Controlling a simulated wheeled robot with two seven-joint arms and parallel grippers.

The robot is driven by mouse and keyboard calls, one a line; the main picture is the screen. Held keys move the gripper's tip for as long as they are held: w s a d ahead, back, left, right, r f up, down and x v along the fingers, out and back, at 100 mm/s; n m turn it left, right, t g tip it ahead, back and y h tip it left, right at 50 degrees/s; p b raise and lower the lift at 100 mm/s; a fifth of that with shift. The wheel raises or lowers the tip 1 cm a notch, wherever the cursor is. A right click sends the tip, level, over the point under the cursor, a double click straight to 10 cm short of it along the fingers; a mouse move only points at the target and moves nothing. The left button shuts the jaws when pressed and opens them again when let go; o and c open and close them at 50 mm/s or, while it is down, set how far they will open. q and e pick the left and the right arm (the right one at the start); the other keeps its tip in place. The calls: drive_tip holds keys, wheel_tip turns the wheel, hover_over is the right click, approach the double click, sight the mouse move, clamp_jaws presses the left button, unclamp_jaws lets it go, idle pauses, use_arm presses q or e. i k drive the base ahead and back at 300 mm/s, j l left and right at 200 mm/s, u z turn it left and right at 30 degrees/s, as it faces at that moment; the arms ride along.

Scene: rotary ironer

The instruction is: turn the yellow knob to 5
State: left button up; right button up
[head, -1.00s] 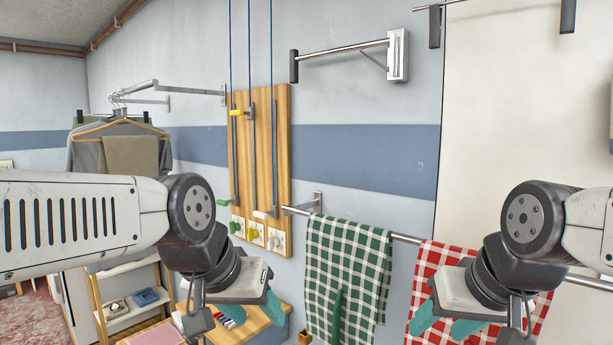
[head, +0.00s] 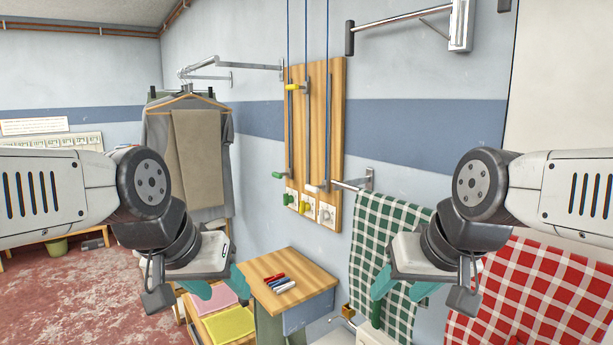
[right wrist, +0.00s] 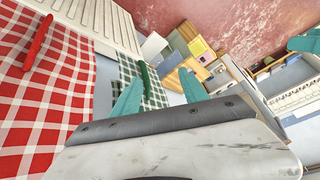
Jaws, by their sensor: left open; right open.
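The yellow knob (head: 304,203) sits on a white dial plate low on the wooden wall board (head: 337,120). A green knob (head: 289,198) is left of it and a pale knob (head: 327,214) right of it. Its pointer and dial numbers are too small to read. My left gripper (head: 219,288) is open and empty, in front of and below the board to the left. My right gripper (head: 404,289) is open and empty, lower right of the board, in front of the green checked cloth. Both are apart from the knob. The right wrist view does not clearly show the knob.
Above the knobs, the board carries a yellow handle (head: 294,87), a green handle (head: 279,175) and a white handle (head: 314,188). A wooden table (head: 300,273) with pens stands below. Green (head: 378,230) and red (head: 530,290) checked cloths hang at right. Clothes hang at left.

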sight(304, 206)
drive_tip(key=i+l+u, duration=0.1)
drive_tip(key=i+u, duration=0.4)
drive_tip(key=i+l+u, duration=0.2)
drive_tip(key=u, duration=0.25)
drive_tip(key=i, duration=0.05)
